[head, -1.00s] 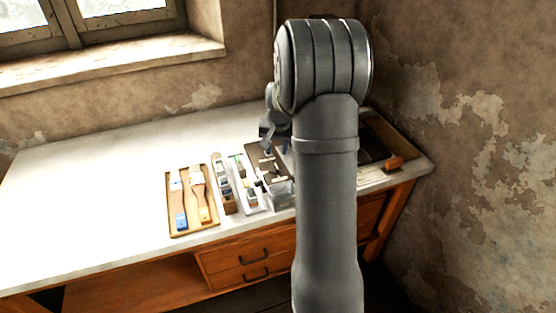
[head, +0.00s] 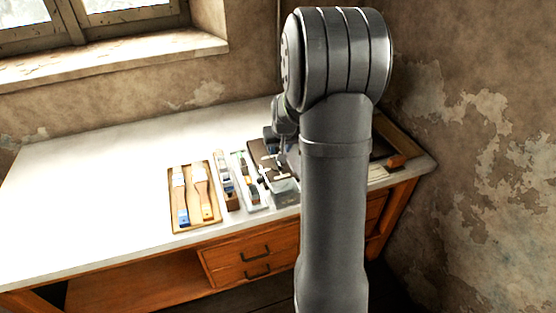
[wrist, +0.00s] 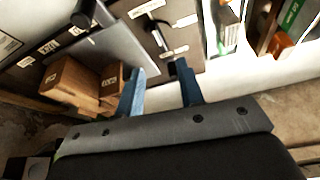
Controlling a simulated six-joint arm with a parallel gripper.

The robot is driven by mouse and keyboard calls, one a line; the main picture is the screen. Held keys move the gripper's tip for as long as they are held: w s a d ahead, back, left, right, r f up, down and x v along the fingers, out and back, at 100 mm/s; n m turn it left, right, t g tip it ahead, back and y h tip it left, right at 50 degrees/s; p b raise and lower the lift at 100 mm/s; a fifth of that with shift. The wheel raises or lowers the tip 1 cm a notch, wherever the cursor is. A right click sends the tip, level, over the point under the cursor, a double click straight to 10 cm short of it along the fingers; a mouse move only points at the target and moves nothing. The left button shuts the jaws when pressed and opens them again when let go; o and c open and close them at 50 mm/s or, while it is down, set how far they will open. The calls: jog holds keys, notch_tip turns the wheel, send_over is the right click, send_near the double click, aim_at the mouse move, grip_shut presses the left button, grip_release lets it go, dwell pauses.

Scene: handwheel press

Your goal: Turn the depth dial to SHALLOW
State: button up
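My gripper (wrist: 160,76) is open in the wrist view, its two blue fingers apart with nothing held between them. Beyond the fingertips is a dark panel (wrist: 199,36) with several white labels, too blurred to read. A dark metal lever or pin (wrist: 160,38) stands out of this panel, a little beyond the fingers and apart from them. A black round knob (wrist: 83,18) is at the upper left. I cannot tell which part is the depth dial or where it is set. In the head view my arm hides most of the press; a brown part (head: 262,153) shows beside it.
Wooden blocks (wrist: 70,82) lie left of the fingers in the wrist view. In the head view, a tray (head: 172,214) of brushes and narrow boxes of small items (head: 228,200) stand left of my arm. The white tabletop (head: 90,190) is clear farther left.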

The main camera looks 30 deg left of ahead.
aim_at(278, 164)
jog(key=x, duration=0.9)
jog(key=shift+f, duration=0.1)
